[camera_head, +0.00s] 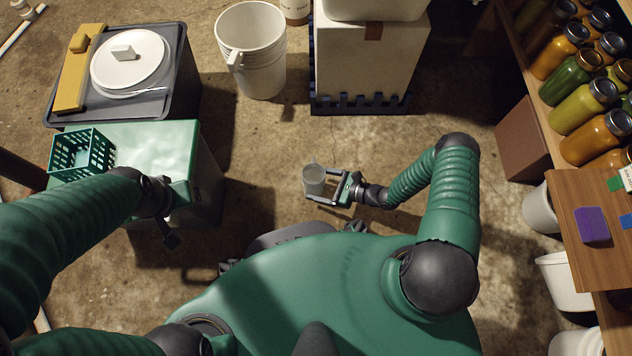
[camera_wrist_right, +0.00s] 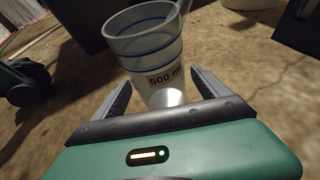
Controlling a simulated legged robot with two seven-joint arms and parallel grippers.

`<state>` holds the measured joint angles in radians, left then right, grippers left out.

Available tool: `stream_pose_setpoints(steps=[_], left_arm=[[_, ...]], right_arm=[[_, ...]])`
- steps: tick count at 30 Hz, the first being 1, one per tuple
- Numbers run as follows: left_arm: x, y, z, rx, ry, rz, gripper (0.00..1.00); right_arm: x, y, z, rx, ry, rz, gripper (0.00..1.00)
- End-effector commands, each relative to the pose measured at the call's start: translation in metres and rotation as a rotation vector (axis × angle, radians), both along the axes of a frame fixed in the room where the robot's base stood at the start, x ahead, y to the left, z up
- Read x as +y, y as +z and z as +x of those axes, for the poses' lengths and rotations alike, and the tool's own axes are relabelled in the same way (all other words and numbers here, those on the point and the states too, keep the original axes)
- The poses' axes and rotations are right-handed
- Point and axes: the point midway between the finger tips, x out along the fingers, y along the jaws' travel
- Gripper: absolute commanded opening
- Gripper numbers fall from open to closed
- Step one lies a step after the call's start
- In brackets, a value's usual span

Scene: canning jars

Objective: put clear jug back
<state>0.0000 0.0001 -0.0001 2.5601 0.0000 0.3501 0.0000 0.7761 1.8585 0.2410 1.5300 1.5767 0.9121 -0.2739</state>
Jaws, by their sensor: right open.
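The clear jug (camera_head: 314,179) has blue bands and a "500 ml" label, and it also shows in the right wrist view (camera_wrist_right: 148,55). It stands between the two fingers of my right gripper (camera_head: 325,187), which is open around it. The wrist view shows the fingers (camera_wrist_right: 160,92) on either side of the jug's lower part; I cannot tell whether they touch it. The jug appears over the concrete floor in front of my body, and what is under it is hidden. My left gripper (camera_head: 170,239) is beside the green box at the left, with its fingers too small to read.
A green basket (camera_head: 83,153) stands on the green box (camera_head: 180,148). A white bucket (camera_head: 250,50) and white box (camera_head: 370,65) stand behind. Shelves of jars (camera_head: 575,84) and a purple sponge (camera_head: 592,224) are at right.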

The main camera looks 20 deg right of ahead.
Motion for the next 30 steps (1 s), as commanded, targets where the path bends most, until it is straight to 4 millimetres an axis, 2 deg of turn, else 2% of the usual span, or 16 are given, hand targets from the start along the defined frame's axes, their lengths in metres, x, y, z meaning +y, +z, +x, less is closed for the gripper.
stream_pose_setpoints(steps=[1, 6, 12, 17, 20, 26, 30], left_arm=[[0.0, 0.014, 0.0, 0.0, 0.0, 0.0, 0.78], [0.0, 0.036, 0.0, 0.0, 0.0, 0.0, 0.78], [0.0, 0.049, 0.0, 0.0, 0.0, 0.0, 0.78], [0.0, 0.05, 0.0, 0.0, 0.0, 0.0, 0.78], [0.0, 0.049, 0.0, 0.0, 0.0, 0.0, 0.78], [0.0, 0.049, 0.0, 0.0, 0.0, 0.0, 0.78], [0.0, 0.049, 0.0, 0.0, 0.0, 0.0, 0.78]], right_arm=[[-0.009, 0.012, -0.007, 0.001, -0.004, -0.001, 0.85], [-0.042, 0.031, -0.033, 0.001, -0.004, -0.001, 0.85], [-0.07, 0.042, -0.056, 0.001, -0.004, 0.0, 0.85], [-0.076, 0.055, -0.06, -0.005, 0.068, -0.03, 0.85], [-0.075, 0.087, -0.058, -0.024, 0.274, -0.126, 0.85], [-0.073, 0.187, -0.07, -0.102, 0.886, -0.488, 0.85], [-0.076, 0.26, -0.077, -0.218, 1.259, -0.796, 0.85]])
